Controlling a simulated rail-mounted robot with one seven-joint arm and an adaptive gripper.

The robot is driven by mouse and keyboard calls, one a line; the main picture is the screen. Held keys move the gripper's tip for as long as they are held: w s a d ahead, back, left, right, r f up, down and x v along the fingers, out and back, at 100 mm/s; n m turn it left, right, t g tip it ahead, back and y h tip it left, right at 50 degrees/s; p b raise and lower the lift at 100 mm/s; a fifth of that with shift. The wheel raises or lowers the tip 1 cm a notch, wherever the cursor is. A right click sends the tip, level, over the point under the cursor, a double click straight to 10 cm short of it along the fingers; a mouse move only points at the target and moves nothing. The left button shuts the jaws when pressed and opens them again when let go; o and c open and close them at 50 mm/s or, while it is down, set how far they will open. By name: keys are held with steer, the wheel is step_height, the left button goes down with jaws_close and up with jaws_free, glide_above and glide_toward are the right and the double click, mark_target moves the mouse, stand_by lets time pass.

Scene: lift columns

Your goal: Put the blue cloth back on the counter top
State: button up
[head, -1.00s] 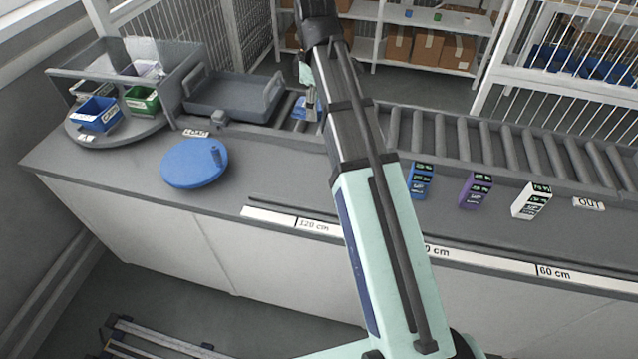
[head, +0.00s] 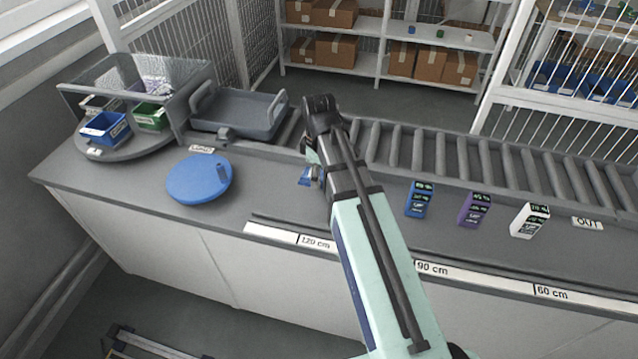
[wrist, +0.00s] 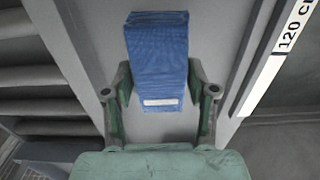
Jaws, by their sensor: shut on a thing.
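The blue cloth (wrist: 157,60) is a folded block with a small white label, seen between the two fingers of my gripper (wrist: 158,92) in the wrist view. My gripper is shut on it. In the head view the cloth (head: 305,178) shows only as a small blue patch beside my gripper (head: 311,166), mostly hidden by my arm. It is over the grey counter top (head: 270,190), left of my arm. I cannot tell whether it touches the surface.
A round blue disc (head: 190,180) lies on the counter to the left. Blue (head: 419,199), purple (head: 474,209) and white (head: 530,220) boxes stand to the right. A roller conveyor (head: 470,160) and a grey tray (head: 235,113) are behind. The counter between disc and arm is clear.

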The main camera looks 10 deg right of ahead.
mark_target(319, 193)
steer(key=shift+f+p, duration=0.35)
steer(key=shift+f, duration=1.85)
steer(key=shift+f, duration=0.15)
steer(key=o, duration=1.1)
step_height(319, 193, up, 12)
steer(key=shift+r+b, duration=0.15)
steer(key=shift+b, duration=0.8)
